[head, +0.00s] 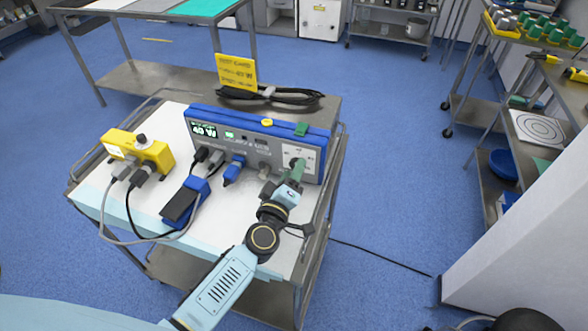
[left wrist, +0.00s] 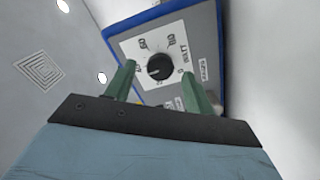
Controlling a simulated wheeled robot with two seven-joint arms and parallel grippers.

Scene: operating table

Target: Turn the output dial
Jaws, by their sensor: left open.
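The output dial (left wrist: 159,67) is a black round knob on a white panel with lettering around it, on the right part of the front of the grey and blue generator (head: 235,144). In the left wrist view it sits between and beyond the green fingertips of my left gripper (left wrist: 160,85). The jaws are apart and I see no clear contact with the knob. In the head view my left gripper (head: 292,178) reaches the right end of the generator front and mostly hides the dial. My right gripper is not in view.
The generator stands on a steel cart (head: 250,206) with plugged cables along its front. A yellow box (head: 138,150) and a black foot pedal (head: 180,205) are to the left. A yellow sign (head: 237,71) and coiled black cable (head: 270,95) are behind. A white wall is at right.

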